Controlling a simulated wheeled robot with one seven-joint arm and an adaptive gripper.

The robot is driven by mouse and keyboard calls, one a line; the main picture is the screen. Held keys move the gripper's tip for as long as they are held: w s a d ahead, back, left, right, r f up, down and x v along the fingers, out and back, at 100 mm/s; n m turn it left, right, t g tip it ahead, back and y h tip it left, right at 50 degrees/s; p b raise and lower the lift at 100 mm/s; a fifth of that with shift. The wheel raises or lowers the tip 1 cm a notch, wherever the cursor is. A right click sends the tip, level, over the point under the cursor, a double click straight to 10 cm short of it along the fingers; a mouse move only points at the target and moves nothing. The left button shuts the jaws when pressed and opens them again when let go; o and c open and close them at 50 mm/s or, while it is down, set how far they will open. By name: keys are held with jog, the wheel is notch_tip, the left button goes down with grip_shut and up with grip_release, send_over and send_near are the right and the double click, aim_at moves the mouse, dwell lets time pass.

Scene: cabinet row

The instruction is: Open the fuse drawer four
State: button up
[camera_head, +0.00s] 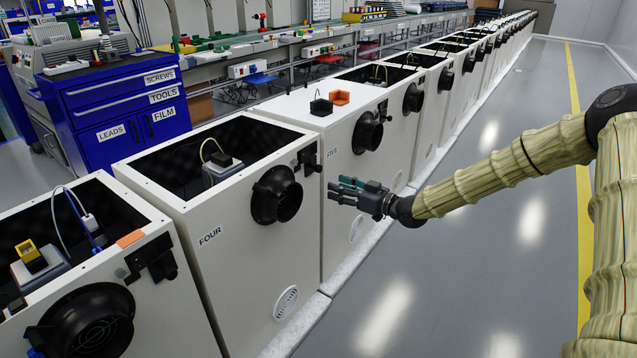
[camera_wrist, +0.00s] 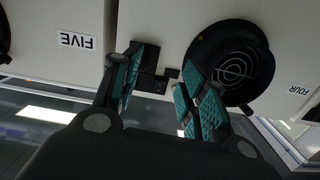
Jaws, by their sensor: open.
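The white cabinet labelled FOUR (camera_head: 230,275) stands in the row, with a black round vent (camera_head: 276,195) on its front. A small black fixture (camera_head: 308,160), which may be the fuse drawer, sits at the upper right corner of that front. My gripper (camera_head: 338,190) is open and empty, in front of the row near the border of FOUR and FIVE. In the wrist view the two teal-padded fingers of my gripper (camera_wrist: 162,85) are spread, and the black fixture (camera_wrist: 150,78) shows between them. The fingers appear apart from it. The fixture's lower part is partly hidden.
Another cabinet (camera_head: 130,290) stands at the left front. A blue tool cabinet (camera_head: 120,105) is behind. The grey floor (camera_head: 475,270) at right is clear.

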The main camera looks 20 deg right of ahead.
aim_at(321, 169)
jog(key=shift+n+t, duration=0.3)
jog(key=shift+n, duration=0.1)
jog(key=w+a+b, duration=0.1)
jog(key=w, duration=0.1)
jog(key=w+a+r, duration=0.1)
jog(key=w, duration=0.2)
jog(key=w+a+r+b, duration=0.1)
jog(key=w, duration=0.2)
jog(key=shift+w+b, duration=0.25)
jog(key=shift+b, duration=0.1)
jog(key=shift+x, duration=0.8)
grip_shut()
